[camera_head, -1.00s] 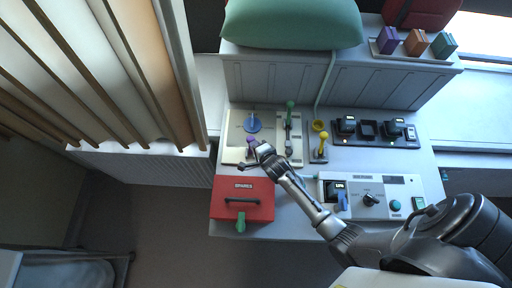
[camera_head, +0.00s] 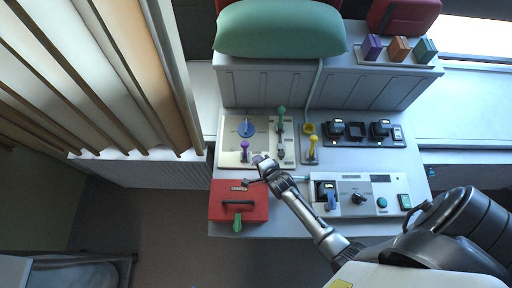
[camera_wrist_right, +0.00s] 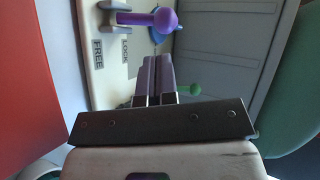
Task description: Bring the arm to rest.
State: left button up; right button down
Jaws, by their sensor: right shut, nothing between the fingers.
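My right gripper (camera_head: 257,160) is shut and empty. My left gripper is in no view.
The red box (camera_head: 226,213) lies at the counter's near left corner. Green-knobbed (camera_head: 282,110) and yellow-knobbed (camera_head: 313,138) levers stand close by. A grey control box (camera_head: 352,183) lies near my right forearm. A green cushion (camera_head: 280,30) is at the back. The floor in front is clear.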

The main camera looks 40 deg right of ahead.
jog(key=shift+p+v, duration=0.7)
jog(key=shift+v, duration=0.6)
jog(key=shift+d, duration=0.1)
jog(key=s+a+r+n+g+y, duration=0.1)
jog(key=s+a+r+n+g, duration=0.1)
jog(key=s+r+n+g, duration=0.7)
jog(key=s+r+n, duration=0.7)
jog(key=s+n, duration=0.4)
jog(key=n, duration=0.1)
jog(key=shift+a+r+n+y, duration=0.2)
jog(key=shift+a+n+y, duration=0.05)
jog(key=shift+n+y, duration=0.15)
